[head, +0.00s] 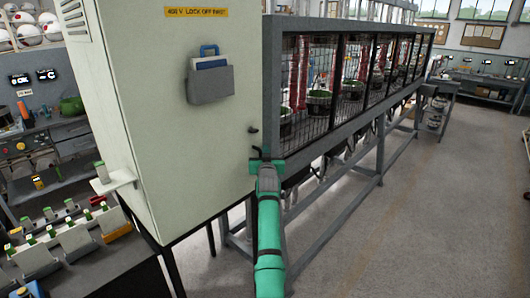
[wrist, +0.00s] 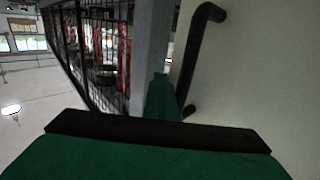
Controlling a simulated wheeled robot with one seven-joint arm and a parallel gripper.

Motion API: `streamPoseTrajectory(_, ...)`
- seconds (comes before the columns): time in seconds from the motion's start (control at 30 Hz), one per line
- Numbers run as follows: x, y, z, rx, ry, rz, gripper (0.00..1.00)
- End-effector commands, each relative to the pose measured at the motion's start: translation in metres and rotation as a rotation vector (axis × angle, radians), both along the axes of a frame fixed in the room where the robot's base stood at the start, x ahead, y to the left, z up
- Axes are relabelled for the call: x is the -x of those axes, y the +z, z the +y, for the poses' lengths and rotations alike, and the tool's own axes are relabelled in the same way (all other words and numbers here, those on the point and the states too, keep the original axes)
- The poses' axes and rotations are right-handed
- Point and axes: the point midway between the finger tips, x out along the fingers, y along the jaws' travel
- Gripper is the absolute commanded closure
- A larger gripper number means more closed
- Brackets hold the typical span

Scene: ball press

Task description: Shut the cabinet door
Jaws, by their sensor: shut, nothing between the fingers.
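The cream cabinet door (head: 190,140) faces me in the head view, with a yellow lock-off label and a grey document pocket on it. I cannot tell whether it is fully shut or slightly ajar. Its black handle (head: 253,130) is near the right edge; in the wrist view the bent handle (wrist: 205,50) stands out from the cream door surface (wrist: 260,70). My gripper (head: 266,156) is shut and empty, just below the handle by the door's right edge. In the wrist view, my gripper (wrist: 162,95) shows green beside the handle's lower end; contact with the door is unclear.
A grey-framed mesh cage (head: 335,90) on legs stands right beside the cabinet and runs back to the right. Its grey post (wrist: 150,50) is close to my gripper. A cluttered workbench (head: 75,235) is at the left. The floor (head: 420,220) at right is clear.

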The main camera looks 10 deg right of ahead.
Motion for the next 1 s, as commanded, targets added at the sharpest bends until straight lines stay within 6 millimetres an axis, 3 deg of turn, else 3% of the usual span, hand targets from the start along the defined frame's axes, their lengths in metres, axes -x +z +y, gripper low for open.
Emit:
streamPoseTrajectory(0.03, -0.003, 0.0, 0.018, 0.003, 0.02, 0.001, 1.0)
streamPoseTrajectory(0.2, 0.002, 0.0, 0.015, 0.003, 0.023, 0.0, 1.0)
streamPoseTrajectory(0.37, 0.017, -0.001, -0.009, 0.0, 0.014, 0.0, 1.0)
streamPoseTrajectory(0.6, 0.055, -0.001, -0.054, -0.001, -0.004, 0.0, 1.0)
streamPoseTrajectory(1.0, 0.094, 0.0, -0.068, -0.001, 0.016, 0.0, 1.0)
